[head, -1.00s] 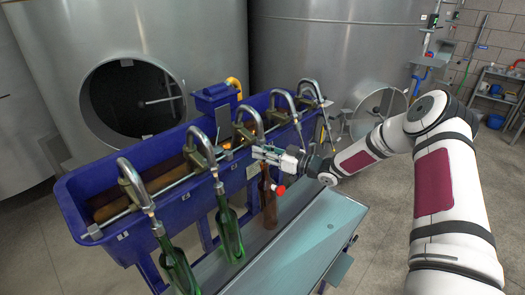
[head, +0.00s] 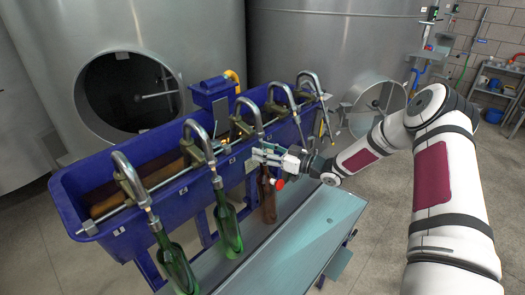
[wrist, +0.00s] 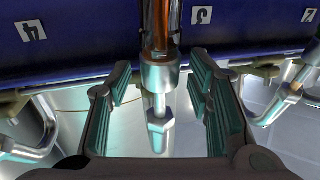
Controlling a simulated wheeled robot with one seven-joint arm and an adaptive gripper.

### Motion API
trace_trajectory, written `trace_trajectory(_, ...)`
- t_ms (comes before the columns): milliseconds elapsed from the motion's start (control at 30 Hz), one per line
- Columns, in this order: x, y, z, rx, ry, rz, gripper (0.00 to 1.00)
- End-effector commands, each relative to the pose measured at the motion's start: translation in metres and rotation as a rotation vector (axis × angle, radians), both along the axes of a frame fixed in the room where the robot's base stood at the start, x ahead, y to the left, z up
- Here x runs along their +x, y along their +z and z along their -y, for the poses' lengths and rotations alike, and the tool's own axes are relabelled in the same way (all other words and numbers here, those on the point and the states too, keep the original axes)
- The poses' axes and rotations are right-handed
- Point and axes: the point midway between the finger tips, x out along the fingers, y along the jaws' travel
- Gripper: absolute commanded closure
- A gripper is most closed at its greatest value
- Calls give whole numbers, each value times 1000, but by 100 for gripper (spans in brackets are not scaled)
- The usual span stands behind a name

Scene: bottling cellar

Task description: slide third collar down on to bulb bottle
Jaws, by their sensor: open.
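My gripper (head: 262,156) is at the third spout along the blue trough, by the top of a brown bottle (head: 267,197). In the wrist view, which looks upside down, my gripper (wrist: 165,95) is open, with one green-padded finger on each side of a silver collar (wrist: 160,75). Gaps show between fingers and collar. I cannot tell how far the neck sits inside the collar. In the head view my gripper hides this collar.
The blue trough (head: 85,205) carries the row of curved spouts and number labels. A pale bench top (head: 310,235) lies in front. Large steel tanks (head: 335,40) stand behind. The floor at right is open.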

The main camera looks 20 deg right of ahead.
Motion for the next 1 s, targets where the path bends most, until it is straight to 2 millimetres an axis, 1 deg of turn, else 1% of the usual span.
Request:
trace_trajectory(300,-42,-1,45,-2,-4,-3,53)
trace_trajectory(500,-65,0,69,-1,-3,-2,53)
trace_trajectory(700,-76,-1,80,0,-1,-1,53)
trace_trajectory(1000,-77,-1,81,0,-1,-1,53)
